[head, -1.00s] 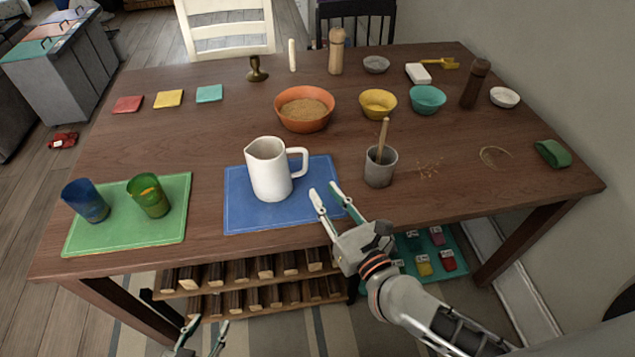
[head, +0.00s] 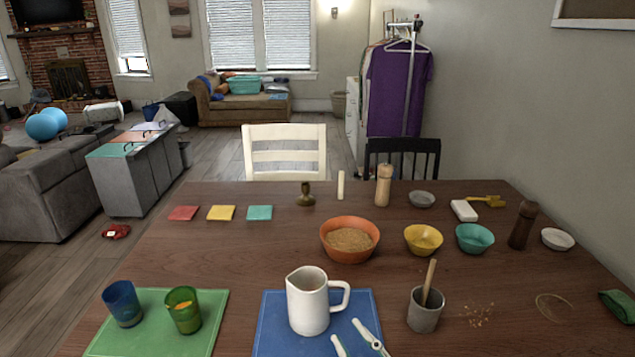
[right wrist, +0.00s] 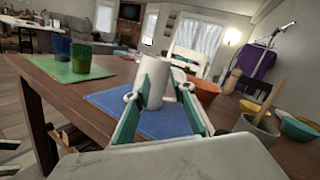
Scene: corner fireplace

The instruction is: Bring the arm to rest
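My right gripper (head: 356,342) shows at the bottom edge of the head view, with only its fingertips in frame. Its two fingers are spread apart, near the front of the blue mat (head: 268,335). In the right wrist view the open fingers (right wrist: 158,100) point toward the white pitcher (right wrist: 153,88), with nothing held between them. The white pitcher (head: 308,303) stands upright on the blue mat, its handle to the right. My left gripper is outside both current views.
The green mat (head: 150,342) holds a blue cup (head: 122,303) and a green cup (head: 183,310). A grey pot (head: 425,312) with a wooden stick stands right of the pitcher. Several bowls, including the orange one (head: 345,252), stand farther back. Chairs stand behind the table.

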